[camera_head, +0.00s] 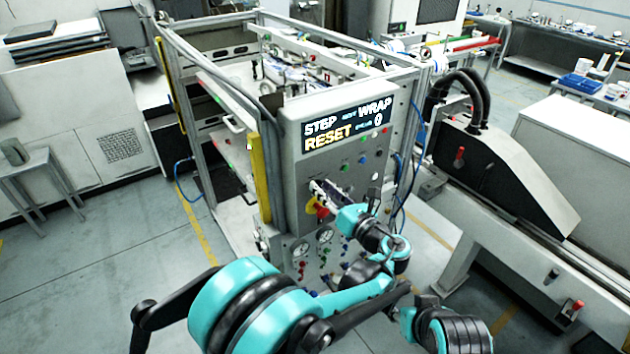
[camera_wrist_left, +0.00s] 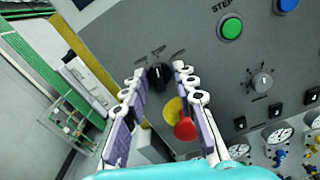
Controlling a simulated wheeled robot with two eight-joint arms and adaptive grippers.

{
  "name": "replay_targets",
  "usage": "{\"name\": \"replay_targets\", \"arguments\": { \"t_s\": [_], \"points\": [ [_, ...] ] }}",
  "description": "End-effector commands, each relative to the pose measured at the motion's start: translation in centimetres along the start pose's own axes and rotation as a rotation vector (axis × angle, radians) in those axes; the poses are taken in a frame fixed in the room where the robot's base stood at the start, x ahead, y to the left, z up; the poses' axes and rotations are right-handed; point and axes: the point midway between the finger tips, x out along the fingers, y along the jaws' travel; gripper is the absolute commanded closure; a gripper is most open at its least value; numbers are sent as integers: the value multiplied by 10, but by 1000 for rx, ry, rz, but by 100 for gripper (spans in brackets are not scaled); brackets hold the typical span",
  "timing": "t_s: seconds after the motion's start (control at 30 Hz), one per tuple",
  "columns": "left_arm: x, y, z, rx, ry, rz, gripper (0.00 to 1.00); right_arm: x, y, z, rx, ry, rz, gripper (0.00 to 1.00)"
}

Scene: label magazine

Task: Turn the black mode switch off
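The black mode switch (camera_wrist_left: 158,77) is a small knob on the grey control panel (camera_head: 345,125). In the left wrist view it shows between and just beyond the fingertips of my left gripper (camera_wrist_left: 160,70). The fingers are apart, one on each side of the knob, with a visible gap to it. I cannot tell how far the tips are from the panel. In the head view my left gripper (camera_head: 319,187) is in front of the panel and hides the switch. My right gripper is not in view.
A red emergency button (camera_wrist_left: 184,128) on a yellow base sits close below the switch, near the right finger. A green button (camera_wrist_left: 230,27), a grey rotary knob (camera_wrist_left: 262,82) and gauges (camera_wrist_left: 279,135) lie to the right. A lit display (camera_head: 347,127) is above.

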Motion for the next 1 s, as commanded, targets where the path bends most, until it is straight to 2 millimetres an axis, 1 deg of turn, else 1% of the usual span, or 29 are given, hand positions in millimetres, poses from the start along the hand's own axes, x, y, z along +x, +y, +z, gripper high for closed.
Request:
{"name": "replay_targets", "arguments": {
  "t_s": [0.23,0.27,0.3,0.37,0.77,1.0],
  "points": [
    [-1,0,0,0,0,-1,72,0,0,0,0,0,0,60],
    [-1,0,0,0,0,-1,75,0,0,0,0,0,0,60],
    [-1,0,0,0,0,-1,86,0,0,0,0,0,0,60],
    [-1,0,0,-1,0,-1,100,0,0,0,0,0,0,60],
    [0,0,-1,-22,1,0,100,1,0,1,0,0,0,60],
    [0,1,-2,-132,1,1,100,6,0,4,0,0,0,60]
  ]
}}
